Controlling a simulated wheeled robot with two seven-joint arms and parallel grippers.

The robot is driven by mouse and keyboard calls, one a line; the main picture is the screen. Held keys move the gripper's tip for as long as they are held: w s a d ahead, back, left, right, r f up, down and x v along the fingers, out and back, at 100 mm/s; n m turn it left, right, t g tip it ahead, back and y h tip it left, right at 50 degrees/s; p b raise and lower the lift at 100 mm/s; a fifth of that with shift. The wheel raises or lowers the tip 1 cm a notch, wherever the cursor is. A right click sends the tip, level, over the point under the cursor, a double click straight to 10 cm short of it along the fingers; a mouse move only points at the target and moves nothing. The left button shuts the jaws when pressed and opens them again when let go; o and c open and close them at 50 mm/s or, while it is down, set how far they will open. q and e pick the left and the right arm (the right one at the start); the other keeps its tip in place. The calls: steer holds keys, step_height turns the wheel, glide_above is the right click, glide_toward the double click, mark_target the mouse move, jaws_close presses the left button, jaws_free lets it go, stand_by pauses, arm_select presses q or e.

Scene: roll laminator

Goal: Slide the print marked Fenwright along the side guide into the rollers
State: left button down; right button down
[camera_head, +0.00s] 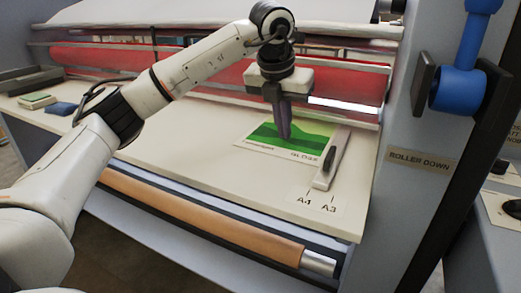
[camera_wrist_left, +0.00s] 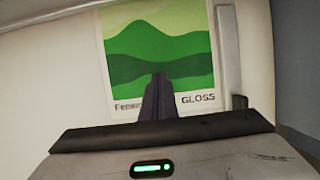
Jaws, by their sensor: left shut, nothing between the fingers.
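The print (camera_head: 262,138), a green hill picture on a white sheet, lies flat on the laminator's feed table. In the left wrist view the print (camera_wrist_left: 155,45) shows "GLOSS" and a name starting "Fe", the rest hidden by my fingers. The side guide (camera_head: 331,160) is a pale bar with a dark knob along the print's right side; it also shows in the left wrist view (camera_wrist_left: 230,50). My left gripper (camera_head: 285,136) is shut and empty, fingertips pointing down over the print; I cannot tell if they touch it. The red rollers (camera_head: 345,83) lie behind. My right gripper is out of view.
The feed table (camera_head: 190,150) is bare left of the print. A3 and A4 marks sit at its front right. A side panel labelled "ROLLER DOWN" (camera_head: 419,162) and a blue lever (camera_head: 457,90) stand at the right. Small stacked items (camera_head: 38,102) lie at the far left.

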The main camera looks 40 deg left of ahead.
arm_select(q)
steer(key=shift+f, duration=0.1)
stand_by(0.3)
steer(key=shift+f+b, duration=0.3)
steer(key=shift+f, duration=0.05)
steer(key=shift+f, duration=0.3)
stand_by(1.0)
